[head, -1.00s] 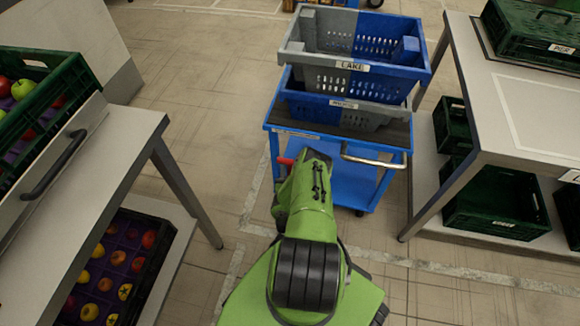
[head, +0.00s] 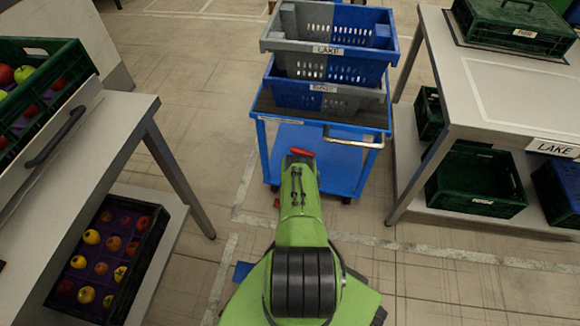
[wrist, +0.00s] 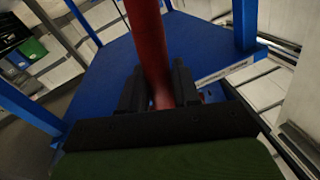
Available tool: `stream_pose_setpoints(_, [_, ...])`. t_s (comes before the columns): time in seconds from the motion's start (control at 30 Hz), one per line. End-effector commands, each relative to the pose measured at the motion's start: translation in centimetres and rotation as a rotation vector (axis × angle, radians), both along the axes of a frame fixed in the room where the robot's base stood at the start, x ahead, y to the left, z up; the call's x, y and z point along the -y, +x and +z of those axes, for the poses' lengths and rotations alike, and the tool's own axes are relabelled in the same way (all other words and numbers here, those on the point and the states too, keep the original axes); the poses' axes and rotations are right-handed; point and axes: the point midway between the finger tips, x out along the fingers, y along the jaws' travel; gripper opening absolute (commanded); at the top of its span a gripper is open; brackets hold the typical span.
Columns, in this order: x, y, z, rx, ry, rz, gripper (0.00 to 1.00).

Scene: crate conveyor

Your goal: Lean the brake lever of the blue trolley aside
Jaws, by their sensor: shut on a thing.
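The blue trolley (head: 335,165) stands ahead of me in the head view, with stacked grey-and-blue crates on its top. Its red brake lever (wrist: 147,35) runs up through the middle of the wrist view. A short red piece of it (head: 303,153) shows at the tip of my arm in the head view. My gripper (wrist: 160,90) is shut on the lever, with a dark finger on each side. The lever's lower end is hidden behind the gripper. In the head view my arm covers most of the lever.
The upper crate (head: 330,52) reads LAKE. A metal handle (head: 352,141) juts from the trolley's near right. A table (head: 500,110) with dark green crates stands right; a bench (head: 85,165) with fruit crates stands left. Floor is clear between the bench and trolley.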

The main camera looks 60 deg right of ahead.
Motion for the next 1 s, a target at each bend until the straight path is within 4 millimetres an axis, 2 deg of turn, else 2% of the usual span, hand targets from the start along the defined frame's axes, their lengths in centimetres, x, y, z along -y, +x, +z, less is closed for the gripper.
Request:
stream_pose_setpoints(0.23, [1.5, -2.6, -0.7, 0.077, 0.031, 0.004, 0.0])
stream_pose_setpoints(0.6, [1.7, -3.3, -1.0, 0.089, 0.043, 0.0, 0.0])
stream_pose_setpoints(0.63, [1.7, -3.4, -1.0, 0.089, 0.043, -0.001, 0.36])
stream_pose_setpoints(0.7, [1.7, -3.4, -1.0, 0.088, 0.043, -0.001, 0.46])
stream_pose_setpoints(0.73, [1.7, -3.3, -1.0, 0.088, 0.043, -0.001, 0.5])
stream_pose_setpoints(1.0, [1.6, -3.2, -0.9, 0.089, 0.04, 0.002, 0.5])
